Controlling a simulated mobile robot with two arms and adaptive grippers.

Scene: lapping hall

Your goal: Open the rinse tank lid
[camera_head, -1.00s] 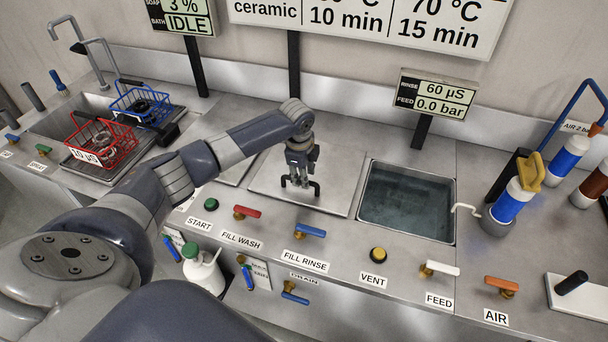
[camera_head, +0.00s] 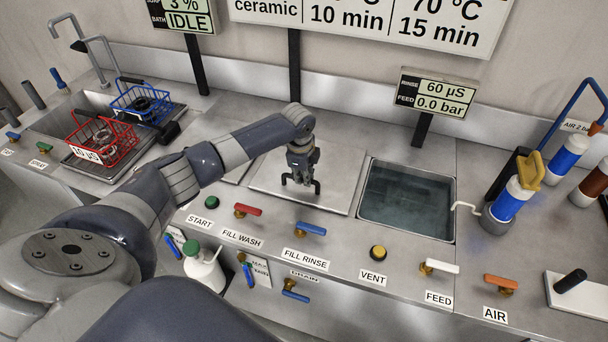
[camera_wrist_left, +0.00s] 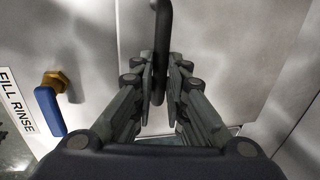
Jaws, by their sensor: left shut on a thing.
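The flat steel lid (camera_head: 335,198) lies on the counter just left of the open tank (camera_head: 449,236), which has dark water in it. A black bar handle (camera_head: 317,187) stands up from the lid. My left gripper (camera_head: 300,182) points down over the lid and is shut on this handle. The left wrist view shows the handle (camera_wrist_left: 162,40) between the two fingers (camera_wrist_left: 160,82); part of it is hidden by them. My right gripper is not in view.
Valves and buttons line the counter front, including the blue FILL RINSE valve (camera_head: 312,229) and yellow VENT button (camera_head: 378,252). A rinse display (camera_head: 436,98) stands behind the tank. Red (camera_head: 101,140) and blue (camera_head: 141,102) baskets are at the left, blue-and-white cylinders at the right.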

